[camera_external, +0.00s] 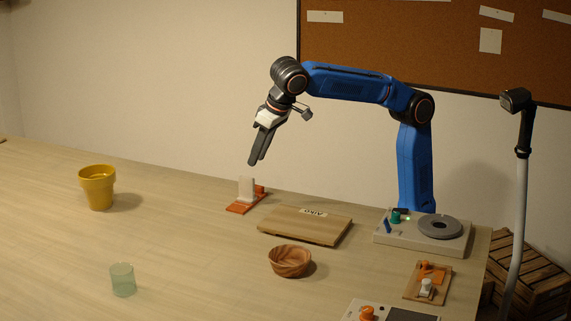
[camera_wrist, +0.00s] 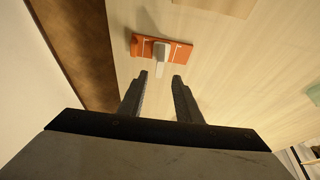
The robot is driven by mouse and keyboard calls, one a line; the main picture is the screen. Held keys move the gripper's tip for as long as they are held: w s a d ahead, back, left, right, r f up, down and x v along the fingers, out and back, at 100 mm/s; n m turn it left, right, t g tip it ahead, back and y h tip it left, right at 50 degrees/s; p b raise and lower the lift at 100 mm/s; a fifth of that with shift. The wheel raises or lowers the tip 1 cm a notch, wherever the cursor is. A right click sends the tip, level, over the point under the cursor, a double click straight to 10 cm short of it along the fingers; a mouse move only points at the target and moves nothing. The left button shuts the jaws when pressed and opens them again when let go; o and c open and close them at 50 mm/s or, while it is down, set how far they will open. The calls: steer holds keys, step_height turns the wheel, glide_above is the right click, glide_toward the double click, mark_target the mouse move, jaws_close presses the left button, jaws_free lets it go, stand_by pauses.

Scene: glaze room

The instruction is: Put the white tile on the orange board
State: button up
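The white tile (camera_external: 246,189) stands upright on the orange board (camera_external: 241,208), close to the wall side of the table. In the wrist view the white tile (camera_wrist: 161,56) rises from around the middle of the orange board (camera_wrist: 181,51), which bears thin pale lines. My gripper (camera_external: 255,163) hangs above the tile, tilted, with clear air between. In the wrist view my gripper (camera_wrist: 160,76) is open and empty, its two fingers apart and the tile ahead of the gap.
A wooden board (camera_external: 292,229) lies to the right, with a wooden bowl (camera_external: 290,262) in front. A yellow pot (camera_external: 98,187) and a greenish glass (camera_external: 122,280) stand left. The table between is clear.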

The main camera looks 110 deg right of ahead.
steer(key=shift+s+a+r, duration=0.15)
steer(key=shift+r, duration=0.4)
steer(key=s+d+f+n+y, duration=0.1)
steer(key=s+d+f+n, duration=0.15)
steer(key=s+f, duration=0.65)
steer(key=s+d+f+n+y, duration=0.1)
steer(key=s+d+f+n, duration=0.2)
steer(key=s, duration=0.9)
steer(key=s+a+f+n+t+y, duration=0.1)
steer(key=s+f+n, duration=0.2)
steer(key=s+f, duration=1.4)
step_height(320, 180, down, 5)
steer(key=shift+s+r+t, duration=0.15)
steer(key=shift+s+t, duration=0.15)
